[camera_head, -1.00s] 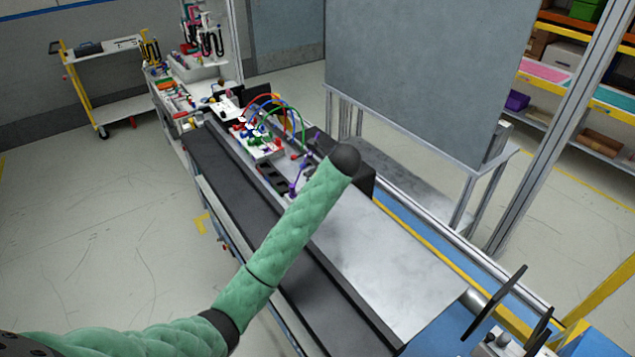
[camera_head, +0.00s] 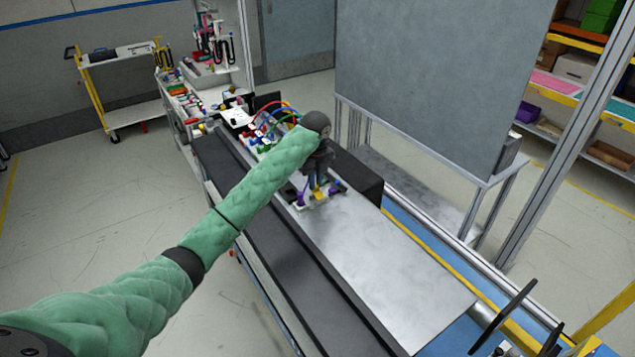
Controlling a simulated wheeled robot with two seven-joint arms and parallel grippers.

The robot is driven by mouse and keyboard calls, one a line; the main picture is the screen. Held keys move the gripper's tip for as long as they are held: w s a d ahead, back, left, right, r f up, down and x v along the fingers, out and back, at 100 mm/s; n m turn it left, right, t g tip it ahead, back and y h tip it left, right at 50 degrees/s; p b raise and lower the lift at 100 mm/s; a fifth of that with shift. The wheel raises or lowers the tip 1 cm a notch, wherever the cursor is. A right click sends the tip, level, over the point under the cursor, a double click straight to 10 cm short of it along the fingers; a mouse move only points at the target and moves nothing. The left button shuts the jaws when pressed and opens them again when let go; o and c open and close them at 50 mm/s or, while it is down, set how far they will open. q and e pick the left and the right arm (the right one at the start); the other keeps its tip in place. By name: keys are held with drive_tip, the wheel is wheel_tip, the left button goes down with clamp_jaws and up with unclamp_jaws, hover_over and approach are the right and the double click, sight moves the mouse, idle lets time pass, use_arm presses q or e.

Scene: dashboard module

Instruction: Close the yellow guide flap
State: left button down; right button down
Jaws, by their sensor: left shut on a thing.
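A small white module (camera_head: 318,204) with purple parts sits on the far end of the metal plate. A yellow part (camera_head: 322,191), which looks like the guide flap, shows on it, small and partly hidden. My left gripper (camera_head: 318,184) reaches down over the module with its fingers at the yellow part and is shut on it. The dark wrist hides the upper part of the grip, and I cannot tell the flap's angle. My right gripper (camera_head: 516,318) is at the bottom right, its two black fingers wide apart and empty, away from the module.
Red, blue and green cables (camera_head: 272,120) and connectors lie behind the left wrist. A black box (camera_head: 358,180) stands right of the module. The bare metal plate (camera_head: 390,265) is clear. A grey panel (camera_head: 430,85) stands behind on the right.

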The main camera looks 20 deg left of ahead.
use_arm(q)
drive_tip(key=shift+w+a+f+g+h+b, duration=0.25)
drive_tip(key=shift+a+f+g+h, duration=0.2)
drive_tip(key=shift+g+h, duration=0.4)
drive_tip(key=shift+w+a+f+g+h+b, duration=0.15)
drive_tip(key=shift+w+a+f+g+h, duration=0.2)
drive_tip(key=shift+g+h, duration=0.45)
drive_tip(key=shift+f+h, duration=0.1)
drive_tip(key=shift+h, duration=0.25)
drive_tip(key=c, duration=1.4)
unclamp_jaws()
